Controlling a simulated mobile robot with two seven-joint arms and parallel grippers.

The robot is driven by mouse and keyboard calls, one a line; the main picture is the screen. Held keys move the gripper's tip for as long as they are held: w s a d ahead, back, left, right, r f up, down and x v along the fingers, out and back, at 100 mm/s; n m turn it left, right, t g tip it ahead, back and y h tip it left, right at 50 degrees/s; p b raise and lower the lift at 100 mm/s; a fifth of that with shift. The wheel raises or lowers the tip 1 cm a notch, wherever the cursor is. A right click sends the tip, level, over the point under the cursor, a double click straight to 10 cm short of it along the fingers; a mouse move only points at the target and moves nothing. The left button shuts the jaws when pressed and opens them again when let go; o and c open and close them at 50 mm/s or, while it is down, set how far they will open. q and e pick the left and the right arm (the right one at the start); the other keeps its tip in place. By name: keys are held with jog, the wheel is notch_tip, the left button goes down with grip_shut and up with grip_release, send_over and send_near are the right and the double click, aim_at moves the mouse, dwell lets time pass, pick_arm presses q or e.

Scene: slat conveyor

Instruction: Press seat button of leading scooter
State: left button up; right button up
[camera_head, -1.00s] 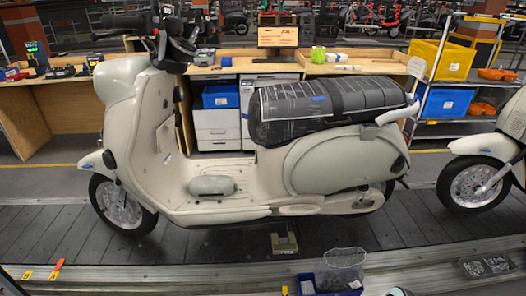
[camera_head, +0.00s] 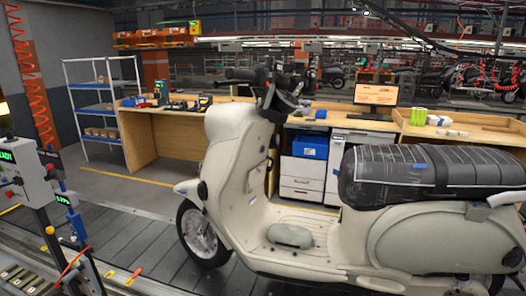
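The leading scooter (camera_head: 395,243) is cream coloured and stands upright on the dark slat conveyor (camera_head: 150,236), facing left. Its black seat (camera_head: 435,172) is wrapped in clear plastic with a small blue tag, and its rear end is close to the right picture edge. The handlebar (camera_head: 262,78) and front wheel (camera_head: 203,234) show in the middle. I cannot make out the seat button. Neither of my grippers shows in the head view.
A control post (camera_head: 38,177) with a green-lit display stands at the left beside the conveyor. Behind the scooter are wooden workbenches (camera_head: 177,115), white drawers (camera_head: 303,177) with a blue bin (camera_head: 310,145), and a monitor (camera_head: 375,97). A shelf rack (camera_head: 103,108) stands further left.

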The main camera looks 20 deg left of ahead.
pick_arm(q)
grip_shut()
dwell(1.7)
